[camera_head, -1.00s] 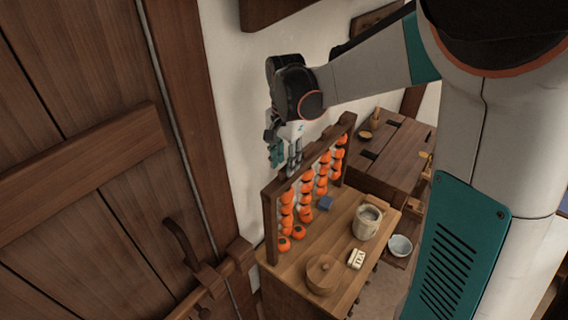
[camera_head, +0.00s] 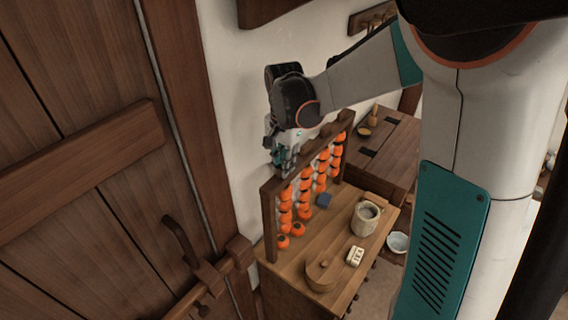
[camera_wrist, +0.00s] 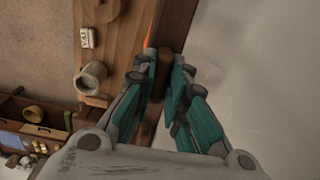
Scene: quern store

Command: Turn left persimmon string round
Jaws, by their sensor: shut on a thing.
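The left persimmon string (camera_head: 286,208) hangs at the near left end of a dark wooden rack (camera_head: 269,222), its orange fruits one above another. My gripper (camera_head: 288,164) points down at the rack's top rail, above this string. In the wrist view, my gripper's teal fingers (camera_wrist: 166,68) are closed on a brown wooden peg (camera_wrist: 165,54) at the rail. The fingers hide part of the peg. How the peg joins the string cannot be made out. A bit of orange fruit shows beside the fingertips in the wrist view.
More strings (camera_head: 321,172) hang close by along the rack. A pale wall stands behind.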

